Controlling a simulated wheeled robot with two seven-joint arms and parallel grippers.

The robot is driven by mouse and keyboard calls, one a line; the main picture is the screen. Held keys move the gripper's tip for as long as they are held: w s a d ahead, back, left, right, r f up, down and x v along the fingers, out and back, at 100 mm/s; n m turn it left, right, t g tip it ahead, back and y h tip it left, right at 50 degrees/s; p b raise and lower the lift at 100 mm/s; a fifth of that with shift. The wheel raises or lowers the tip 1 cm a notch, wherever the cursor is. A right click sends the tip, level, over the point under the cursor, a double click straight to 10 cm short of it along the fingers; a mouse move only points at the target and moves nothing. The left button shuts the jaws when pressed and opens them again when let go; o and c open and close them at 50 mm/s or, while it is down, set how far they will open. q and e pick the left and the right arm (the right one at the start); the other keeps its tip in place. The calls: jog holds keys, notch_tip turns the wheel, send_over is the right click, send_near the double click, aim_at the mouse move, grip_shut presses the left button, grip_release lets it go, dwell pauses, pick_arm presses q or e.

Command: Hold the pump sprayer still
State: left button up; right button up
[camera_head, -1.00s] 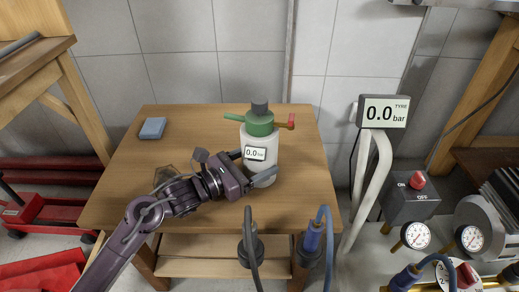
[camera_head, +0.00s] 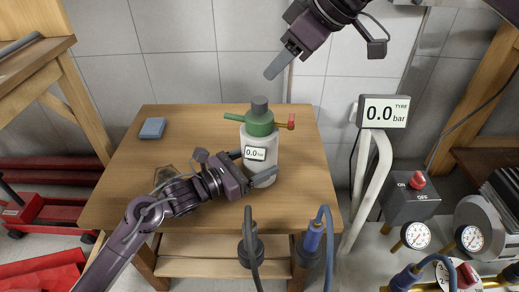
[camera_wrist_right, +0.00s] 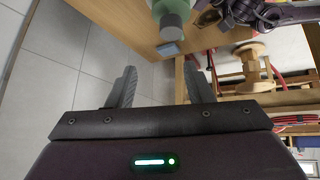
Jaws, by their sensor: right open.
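The pump sprayer (camera_head: 259,126) stands upright on the wooden table (camera_head: 185,130). It has a white body, a green head with a dark cap, a red-tipped part at right and a display reading 0.0 bar. My left gripper (camera_head: 252,166) is shut on its lower body, one finger across the front and the other partly hidden behind. My right gripper (camera_head: 277,68) is open and empty, above and behind the sprayer, apart from it. In the right wrist view, its two spread fingers (camera_wrist_right: 159,72) show, with the sprayer's cap (camera_wrist_right: 171,27) beyond them.
A blue block (camera_head: 152,128) lies at the table's back left. Hoses with dark and blue fittings (camera_head: 312,238) hang at the table's front edge. A tiled wall is behind.

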aim_at(263, 101)
jog(key=shift+m+g+h, duration=0.3)
jog(key=shift+m+g, duration=0.1)
jog(key=shift+m, duration=0.1)
jog(key=shift+w+a+f, duration=0.1)
jog(key=shift+a+f, duration=0.4)
jog(key=shift+f, duration=0.8)
jog(key=shift+a+f, duration=0.5)
jog(key=shift+f, duration=0.8)
jog(key=shift+w+a+f, duration=0.1)
jog(key=shift+a+f, duration=0.4)
jog(key=shift+f, duration=0.8)
jog(key=c, duration=1)
jog(key=shift+o, duration=0.2)
